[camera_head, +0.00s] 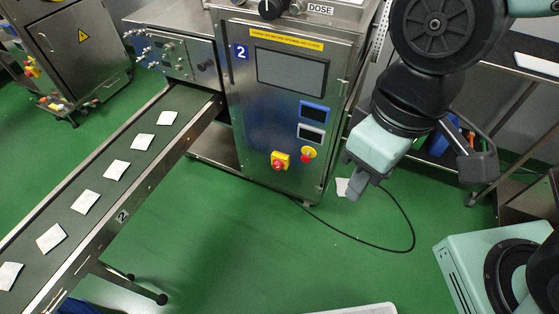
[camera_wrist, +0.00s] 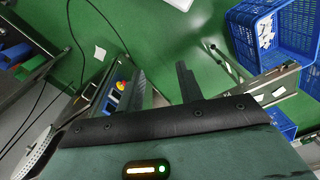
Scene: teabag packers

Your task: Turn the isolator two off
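Machine cabinet two (camera_head: 262,115) is a steel box with a blue "2" label, a dark screen and two small displays. Low on its front is the isolator (camera_head: 279,160), a red rotary knob on a yellow plate. The knob's exact angle is too small to tell. A red button on a yellow round base (camera_head: 308,154) sits up and right of it. My gripper (camera_head: 354,190) is to the right of the cabinet, apart from the isolator, pointing down. In the wrist view its two fingers (camera_wrist: 164,84) are apart with nothing between them. A red and yellow control shows beyond the left finger.
A conveyor (camera_head: 122,210) with several white teabags runs to the lower left. A black cable (camera_head: 385,245) lies on the green floor right of the cabinet. Another steel machine (camera_head: 75,50) stands at upper left. Blue crates (camera_wrist: 262,35) show in the wrist view.

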